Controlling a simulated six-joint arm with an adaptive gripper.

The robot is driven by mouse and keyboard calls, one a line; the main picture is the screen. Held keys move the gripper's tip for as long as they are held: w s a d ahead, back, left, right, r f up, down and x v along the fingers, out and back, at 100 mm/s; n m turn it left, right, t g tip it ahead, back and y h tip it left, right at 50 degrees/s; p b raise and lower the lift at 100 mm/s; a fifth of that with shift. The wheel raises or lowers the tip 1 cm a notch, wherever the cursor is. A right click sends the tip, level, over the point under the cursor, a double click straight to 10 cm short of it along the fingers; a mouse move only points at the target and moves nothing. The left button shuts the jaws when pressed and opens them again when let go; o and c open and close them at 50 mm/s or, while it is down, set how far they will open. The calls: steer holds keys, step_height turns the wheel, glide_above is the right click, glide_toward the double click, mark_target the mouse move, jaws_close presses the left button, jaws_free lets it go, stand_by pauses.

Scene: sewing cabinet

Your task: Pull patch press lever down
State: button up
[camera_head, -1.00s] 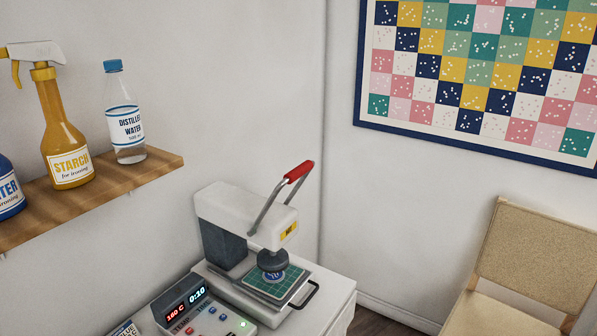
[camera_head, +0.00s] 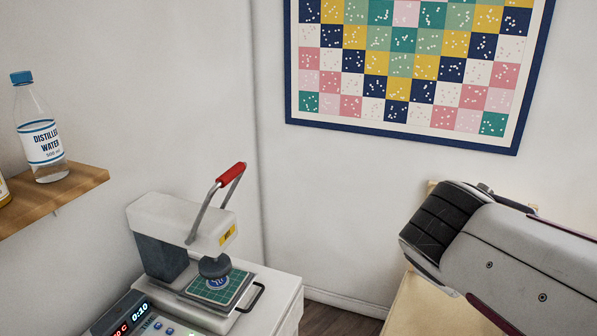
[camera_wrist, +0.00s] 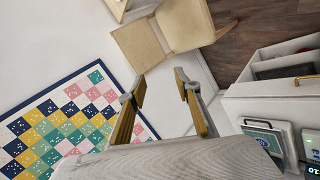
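The patch press (camera_head: 180,222) stands on the cabinet in the head view. Its lever is raised, with the red grip (camera_head: 231,174) at the top, tilted up to the right. The round dark press head (camera_head: 215,266) sits just above a patch (camera_head: 217,282) on the green gridded plate (camera_head: 206,292); I cannot tell whether they touch. In the wrist view my gripper (camera_wrist: 160,84) is open and empty, its two fingers apart. Part of the press shows at that view's right edge, with the green plate (camera_wrist: 264,139); the lever grip is not visible there.
The control box (camera_head: 140,318) with lit readouts stands in front of the press. A wooden shelf (camera_head: 75,190) holds a distilled water bottle (camera_head: 40,130) at left. A framed quilt (camera_head: 405,75) hangs behind. A beige chair (camera_wrist: 170,35) stands nearby. The space right of the lever looks clear.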

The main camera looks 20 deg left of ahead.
steer(key=w+a+r+n+t, duration=0.2)
steer(key=w+a+n, duration=0.2)
steer(key=a, duration=0.5)
steer(key=n+t+y, duration=0.4)
steer(key=n+y, duration=0.3)
steer(key=n, duration=0.5)
glide_toward(229, 176)
steer(key=x, duration=0.4)
steer(key=shift+w+a+f, duration=0.1)
steer(key=shift+w+a, duration=0.05)
steer(key=shift+w, duration=0.15)
steer(key=shift+w, duration=0.1)
steer(key=shift+x, duration=3.85)
steer(key=shift+a+f, duration=0.1)
steer(key=shift+f, duration=0.05)
jaws_close()
